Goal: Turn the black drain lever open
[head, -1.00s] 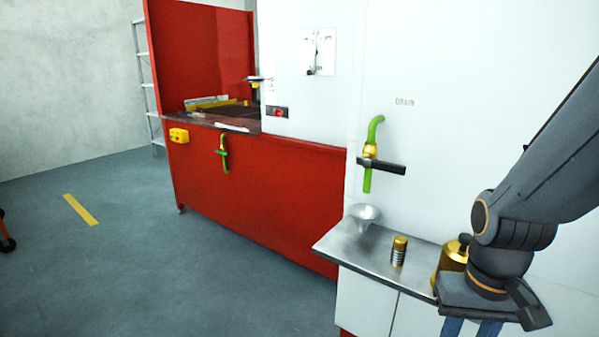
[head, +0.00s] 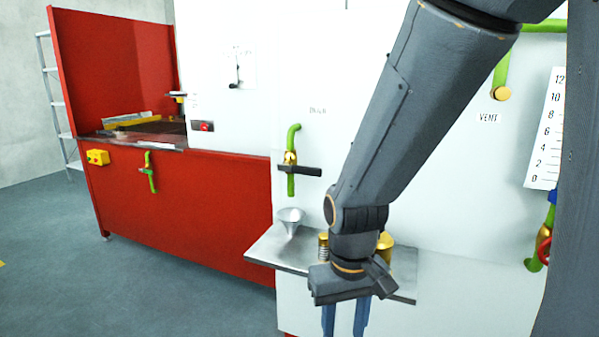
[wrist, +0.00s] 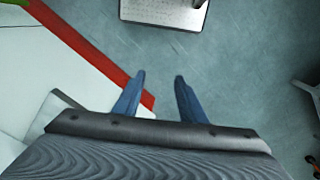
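The black drain lever (head: 312,171) is a dark bar on a brass valve in a short green pipe (head: 293,140), mounted on the white wall under a small label. The lever lies roughly horizontal, across the upright pipe. My gripper (head: 345,320) points down, below and right of the lever and apart from it, in front of the metal shelf. Its blue fingers also show in the wrist view (wrist: 160,78), spread apart with nothing between them. The lever is not in the wrist view.
A metal shelf (head: 262,250) under the valve holds a funnel (head: 289,220), a small brass canister (head: 323,245) and a brass container (head: 385,246) partly hidden by my arm. Another green valve (head: 148,172) is on the red panel. A vent pipe (head: 501,85) and a scale (head: 545,130) are right.

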